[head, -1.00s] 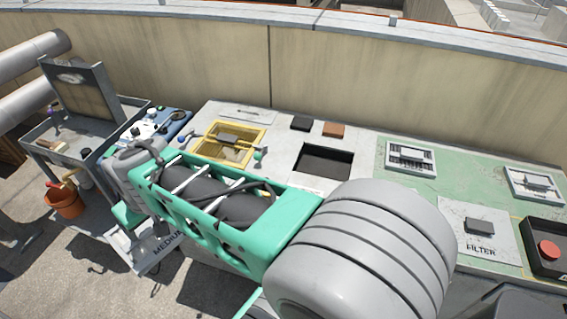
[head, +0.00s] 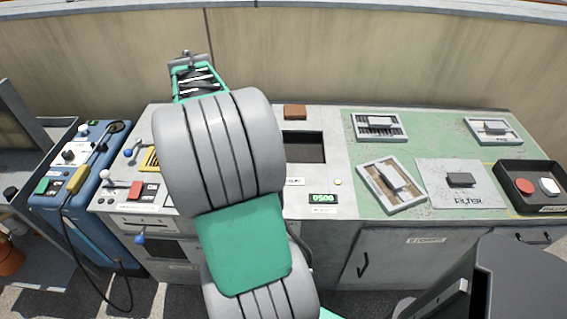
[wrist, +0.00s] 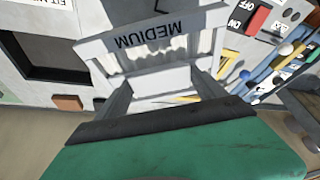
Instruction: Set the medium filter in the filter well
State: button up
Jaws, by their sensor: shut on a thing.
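The medium filter (wrist: 165,42) is in the wrist view: a pale frame with pleats, marked MEDIUM, which reads upside down. My gripper (wrist: 160,78) is shut on the pale block on its face. The filter is held over the bench. The filter well (head: 304,152) is a dark rectangular opening in the grey bench top, and it appears empty; in the wrist view the well (wrist: 52,62) is left of the filter, apart from it. In the head view my own arm hides the gripper and held filter.
A yellow-framed opening (head: 150,160) is left of the arm. A brown block (head: 295,111) sits behind the well. Other filters lie on the green mat at right, one nearer (head: 388,188).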

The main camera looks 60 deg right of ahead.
jog(key=s+d+f+m+b, duration=0.2)
jog(key=s+d, duration=0.6)
jog(key=d, duration=0.4)
jog(key=s+d+f+m+g+h+b, duration=0.1)
jog(key=s+d+f+m, duration=0.2)
jog(key=s+d+f, duration=0.2)
jog(key=s+d, duration=0.3)
jog(key=d, duration=0.3)
jog(key=shift+s+d+f+b, duration=0.15)
jog(key=shift+s+d+b, duration=0.2)
jog(key=shift+d, duration=0.05)
jog(key=shift+g, duration=0.3)
jog(key=f, duration=1)
jog(key=shift+s+d+b, duration=0.3)
jog(key=shift+s, duration=0.05)
jog(key=shift+f, duration=0.15)
